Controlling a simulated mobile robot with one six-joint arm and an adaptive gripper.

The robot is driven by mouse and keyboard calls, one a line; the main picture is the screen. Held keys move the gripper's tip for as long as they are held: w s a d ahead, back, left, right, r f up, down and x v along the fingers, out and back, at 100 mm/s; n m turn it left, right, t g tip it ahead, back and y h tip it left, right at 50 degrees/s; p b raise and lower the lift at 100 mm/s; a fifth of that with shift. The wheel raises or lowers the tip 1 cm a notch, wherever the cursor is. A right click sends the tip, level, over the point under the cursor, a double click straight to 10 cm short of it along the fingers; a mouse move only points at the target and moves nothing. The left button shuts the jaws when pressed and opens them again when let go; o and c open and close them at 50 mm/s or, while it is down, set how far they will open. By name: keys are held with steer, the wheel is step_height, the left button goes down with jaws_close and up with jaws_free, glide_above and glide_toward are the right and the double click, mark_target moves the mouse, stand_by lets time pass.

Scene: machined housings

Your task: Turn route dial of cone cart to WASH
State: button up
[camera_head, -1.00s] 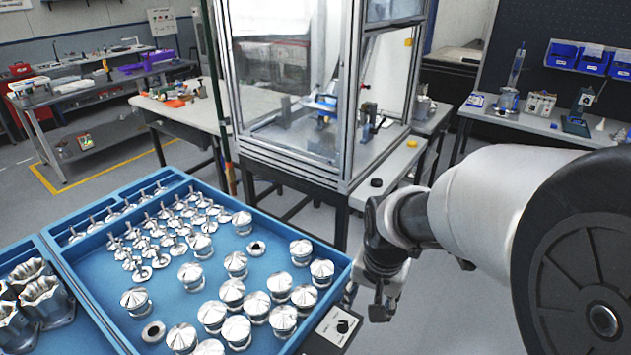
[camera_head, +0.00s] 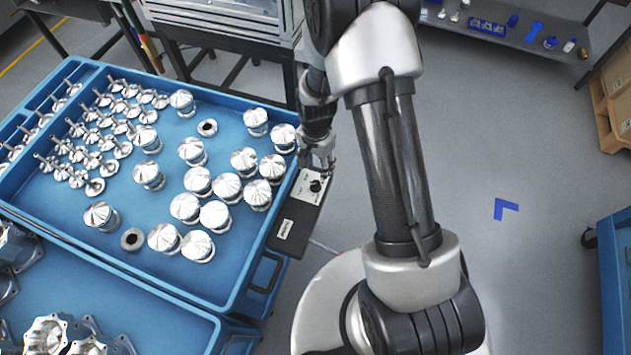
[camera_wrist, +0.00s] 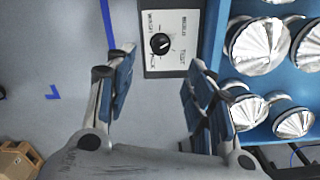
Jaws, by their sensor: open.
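The cone cart is a blue tray (camera_head: 226,288) holding shiny cone-topped parts. On its right side sits a control box with a pale panel (camera_head: 309,192) and a black route dial (camera_head: 316,185). In the wrist view the round dial (camera_wrist: 159,43) has a small white mark and is ringed by several labels, too small to read surely. My gripper (camera_head: 318,163) is just above the panel. In the wrist view my gripper (camera_wrist: 158,62) is open and empty, its blue-padded fingers spread to either side of the panel. The dial lies between and just beyond the tips; I see no contact.
Cone parts (camera_wrist: 258,45) stand close to the right finger in the wrist view. A second blue tray (camera_head: 130,310) with metal housings is at lower left. A glass-walled machine (camera_head: 225,18) stands behind the cart.

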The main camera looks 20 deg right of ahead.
mark_target(316, 183)
step_height(316, 183, down, 11)
steer(key=shift+r+b, duration=0.2)
steer(key=shift+b, duration=0.8)
steer(key=shift+c, duration=0.6)
steer(key=c, duration=1)
steer(key=shift+o, duration=0.2)
steer(key=n+b, duration=0.1)
steer(key=n, duration=0.5)
steer(key=n+b, duration=0.1)
steer(key=n, duration=0.4)
steer(key=shift+n, duration=0.4)
